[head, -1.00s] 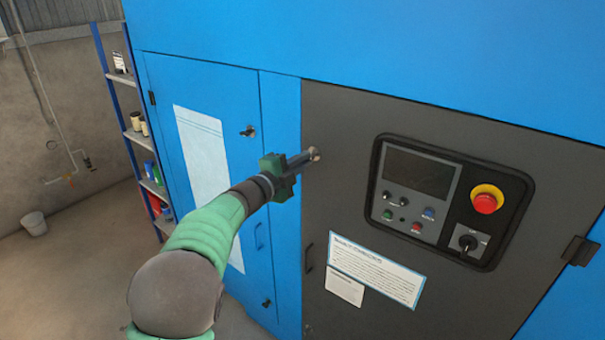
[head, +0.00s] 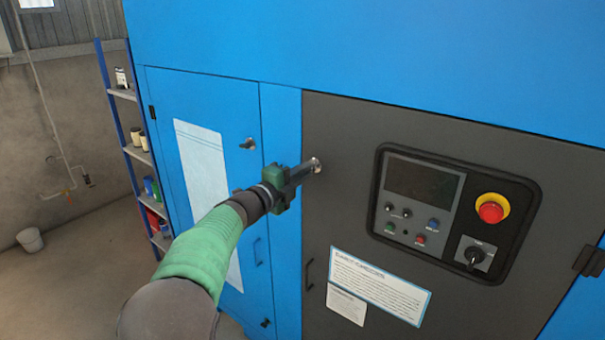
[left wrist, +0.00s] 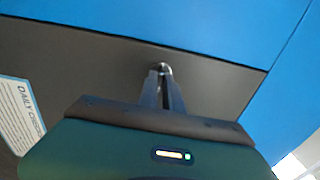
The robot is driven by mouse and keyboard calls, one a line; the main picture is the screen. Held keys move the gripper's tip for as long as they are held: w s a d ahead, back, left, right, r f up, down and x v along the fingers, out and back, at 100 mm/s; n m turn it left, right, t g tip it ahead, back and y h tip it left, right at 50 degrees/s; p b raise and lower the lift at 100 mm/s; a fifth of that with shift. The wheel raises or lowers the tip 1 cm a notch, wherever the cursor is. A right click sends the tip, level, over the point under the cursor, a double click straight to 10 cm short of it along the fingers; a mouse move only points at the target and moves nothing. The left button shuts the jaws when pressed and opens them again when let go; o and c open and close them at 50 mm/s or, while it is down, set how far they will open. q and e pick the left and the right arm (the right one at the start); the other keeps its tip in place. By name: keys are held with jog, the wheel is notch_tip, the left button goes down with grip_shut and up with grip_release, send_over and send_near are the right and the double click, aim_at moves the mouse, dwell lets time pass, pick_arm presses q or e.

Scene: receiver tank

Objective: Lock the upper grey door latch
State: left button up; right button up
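The grey door (head: 345,200) is closed on the blue cabinet. Its upper latch (head: 317,163) sits near the door's upper left edge, mostly hidden by my fingertips. My left gripper (head: 310,168) reaches in from the left, with its fingertips at the latch. In the left wrist view the two fingers (left wrist: 162,80) come close together on the small shiny latch (left wrist: 162,67). The gripper looks shut on it. The angle of the latch handle cannot be made out. My right gripper is not in view.
A control panel (head: 420,190) with a red emergency button (head: 491,209) is right of the latch. A blue door (head: 215,105) with its own latch (head: 247,144) is to the left. A shelf (head: 125,92) stands far left.

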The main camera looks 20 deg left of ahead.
pick_arm(q)
jog(key=o, duration=0.4)
jog(key=shift+d+f, duration=0.15)
jog(key=shift+f, duration=0.1)
jog(key=shift+r, duration=0.1)
jog(key=b+v, duration=0.2)
jog(key=v, duration=1.4)
jog(key=shift+s, duration=0.4)
jog(key=shift+a, duration=0.2)
